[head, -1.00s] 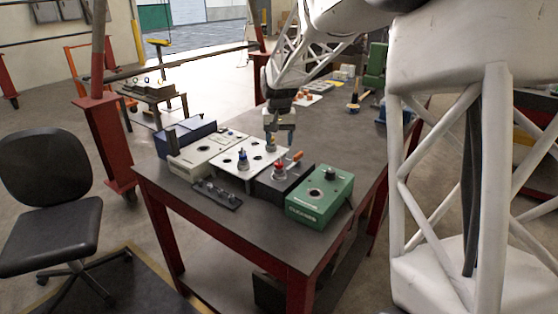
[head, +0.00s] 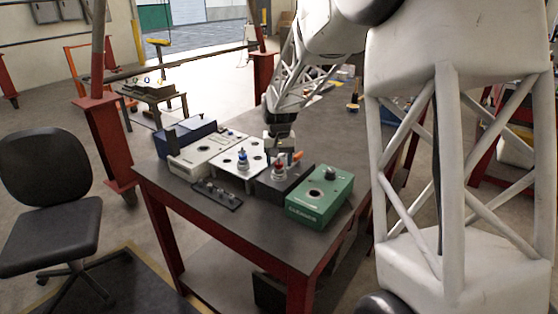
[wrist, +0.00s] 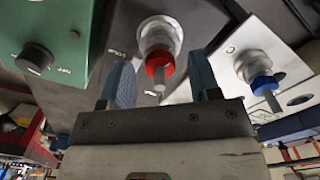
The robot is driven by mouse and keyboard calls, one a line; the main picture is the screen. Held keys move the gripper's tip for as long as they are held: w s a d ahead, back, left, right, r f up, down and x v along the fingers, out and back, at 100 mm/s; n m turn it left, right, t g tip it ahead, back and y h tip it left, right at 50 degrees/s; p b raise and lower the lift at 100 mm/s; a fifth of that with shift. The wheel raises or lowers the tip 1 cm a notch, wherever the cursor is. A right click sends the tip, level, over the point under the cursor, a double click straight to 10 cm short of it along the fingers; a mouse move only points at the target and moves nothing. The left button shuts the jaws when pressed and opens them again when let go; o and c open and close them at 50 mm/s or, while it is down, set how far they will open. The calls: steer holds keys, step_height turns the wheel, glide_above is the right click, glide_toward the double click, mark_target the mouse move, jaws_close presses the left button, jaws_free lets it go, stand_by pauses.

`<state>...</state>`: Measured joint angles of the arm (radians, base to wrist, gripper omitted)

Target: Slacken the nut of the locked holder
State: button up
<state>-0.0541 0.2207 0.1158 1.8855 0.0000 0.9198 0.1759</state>
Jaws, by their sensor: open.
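A holder with a red collar (head: 279,171) stands upright on the dark box (head: 270,186). It also shows in the wrist view (wrist: 159,58), as a silver body with a red ring and a grey stem. A second holder, with a blue collar (head: 243,160), stands on the white plate (head: 228,164); the wrist view shows it to the right (wrist: 262,85). My gripper (head: 284,152) is open above and behind the red-collared holder. In the wrist view its two blue-grey fingers (wrist: 162,84) lie either side of that holder's stem, apart from it. I cannot tell which holder is locked.
A green box (head: 320,196) with a black knob stands right of the dark box. An orange handle (head: 297,156) rises close to my gripper. A beige box (head: 192,160) and a dark strip (head: 216,194) lie left. The table front (head: 265,235) is clear.

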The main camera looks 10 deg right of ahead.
steer(key=c, duration=0.9)
steer(key=shift+c, duration=0.2)
steer(key=shift+n, duration=0.3)
steer(key=n, duration=1.1)
steer(key=shift+n, duration=0.3)
steer(key=n, duration=0.4)
